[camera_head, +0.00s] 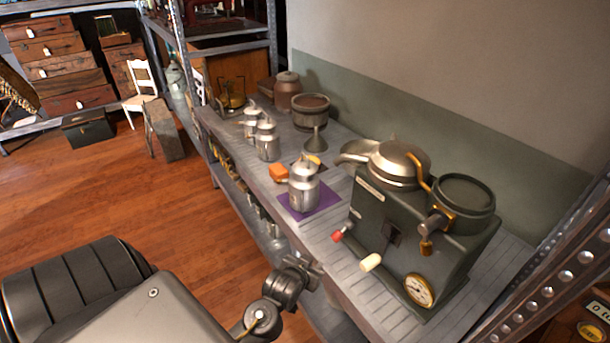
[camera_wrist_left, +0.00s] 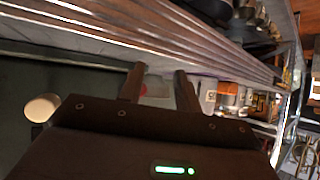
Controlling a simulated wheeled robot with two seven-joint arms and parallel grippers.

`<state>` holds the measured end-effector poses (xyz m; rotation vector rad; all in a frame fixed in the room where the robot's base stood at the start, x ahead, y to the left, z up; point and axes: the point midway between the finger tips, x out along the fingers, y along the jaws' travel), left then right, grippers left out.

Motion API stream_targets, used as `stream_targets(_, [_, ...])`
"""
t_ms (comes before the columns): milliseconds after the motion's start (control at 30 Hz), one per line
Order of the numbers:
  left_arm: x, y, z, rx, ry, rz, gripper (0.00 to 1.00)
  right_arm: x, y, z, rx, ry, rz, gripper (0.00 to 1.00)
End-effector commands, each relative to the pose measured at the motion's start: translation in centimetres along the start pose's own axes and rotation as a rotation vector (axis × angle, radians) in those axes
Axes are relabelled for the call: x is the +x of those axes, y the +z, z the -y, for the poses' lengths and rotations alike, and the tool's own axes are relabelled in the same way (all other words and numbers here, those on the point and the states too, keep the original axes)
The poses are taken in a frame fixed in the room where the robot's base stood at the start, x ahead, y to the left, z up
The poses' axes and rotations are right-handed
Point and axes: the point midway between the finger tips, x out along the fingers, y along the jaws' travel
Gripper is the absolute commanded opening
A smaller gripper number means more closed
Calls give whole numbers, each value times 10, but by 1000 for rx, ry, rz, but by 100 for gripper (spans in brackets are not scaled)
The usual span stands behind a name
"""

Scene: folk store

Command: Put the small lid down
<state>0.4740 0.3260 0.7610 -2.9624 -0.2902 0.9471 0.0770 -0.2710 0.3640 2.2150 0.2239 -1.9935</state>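A metal canister (camera_head: 303,190) stands upright on a purple mat (camera_head: 329,200) on the grey counter; a lid appears to sit on its top. Two similar metal pots (camera_head: 267,143) (camera_head: 250,124) stand farther back. I cannot tell which lid is the small lid, and no loose lid shows clearly. My left gripper (camera_head: 312,270) is beside the counter's front edge, apart from the canister. In the left wrist view its two fingers (camera_wrist_left: 158,88) are spread with nothing held between them. My right gripper is not in view.
A dark green machine (camera_head: 385,230) with a cream knob (camera_head: 371,262), a red knob and a gauge fills the counter's near right. An orange block (camera_head: 279,173), a funnel (camera_head: 316,140) and a wooden tub (camera_head: 310,112) stand around the canister.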

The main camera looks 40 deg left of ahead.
Motion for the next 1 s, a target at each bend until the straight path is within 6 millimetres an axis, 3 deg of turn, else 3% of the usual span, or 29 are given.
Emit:
stream_targets(33, [4, -26, 9, -27, -29, -69, 33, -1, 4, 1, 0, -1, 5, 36])
stream_targets(200, [16, -105, 48, -107, -159, -315, 33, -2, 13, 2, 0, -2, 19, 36])
stream_targets(400, [12, -172, 89, -175, -309, -539, 33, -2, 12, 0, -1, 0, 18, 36])
stream_targets(667, [11, -188, 101, -187, -351, -595, 33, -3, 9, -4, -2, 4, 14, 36])
stream_targets(1000, [47, -212, 119, -186, -350, -592, 33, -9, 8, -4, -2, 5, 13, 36])
